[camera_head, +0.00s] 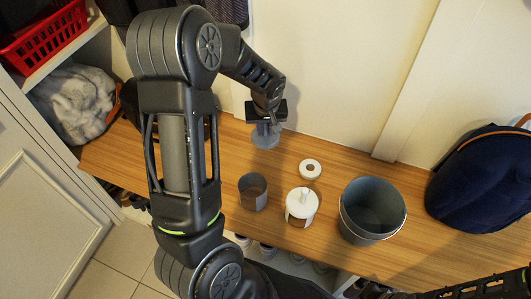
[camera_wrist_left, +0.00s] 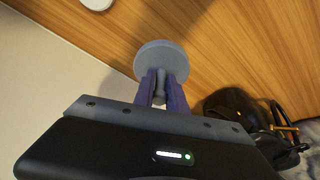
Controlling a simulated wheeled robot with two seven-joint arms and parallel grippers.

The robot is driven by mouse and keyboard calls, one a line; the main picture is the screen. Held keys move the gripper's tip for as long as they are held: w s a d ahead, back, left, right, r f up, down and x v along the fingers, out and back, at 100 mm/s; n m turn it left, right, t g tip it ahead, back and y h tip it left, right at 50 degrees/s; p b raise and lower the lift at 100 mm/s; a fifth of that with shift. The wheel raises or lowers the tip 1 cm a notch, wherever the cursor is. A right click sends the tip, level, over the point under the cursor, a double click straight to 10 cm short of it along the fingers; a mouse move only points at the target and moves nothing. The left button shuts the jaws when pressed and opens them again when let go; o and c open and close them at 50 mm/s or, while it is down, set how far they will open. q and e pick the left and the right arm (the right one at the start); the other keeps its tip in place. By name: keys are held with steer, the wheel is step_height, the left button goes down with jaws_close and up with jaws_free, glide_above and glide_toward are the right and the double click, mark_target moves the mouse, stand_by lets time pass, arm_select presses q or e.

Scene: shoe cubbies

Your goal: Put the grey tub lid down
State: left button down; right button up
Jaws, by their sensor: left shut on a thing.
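The grey tub lid (camera_head: 264,138) is a round disc with an upright knob. My left gripper (camera_head: 265,121) is shut on the knob, with the disc below it, over the back of the wooden bench near the wall. In the left wrist view the lid (camera_wrist_left: 162,57) shows beyond the fingers (camera_wrist_left: 160,88), the knob between them. I cannot tell whether the disc touches the bench. The open grey tub (camera_head: 242,194) stands on the bench, nearer to me and slightly left of the lid. My right gripper is not in view.
A dark blue bag (camera_head: 480,178) is at far right. A dark bag (camera_wrist_left: 235,108) lies left of the lid.

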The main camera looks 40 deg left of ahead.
mark_target(265, 137)
arm_select(q)
step_height(265, 137, down, 6)
steer(key=shift+f+b, duration=0.1)
steer(key=shift+b, duration=0.5)
steer(key=shift+f+b, duration=0.45)
steer(key=shift+f, duration=1.4)
steer(key=shift+f, duration=0.15)
steer(key=c, duration=1.4)
jaws_free()
steer(key=shift+o, duration=0.2)
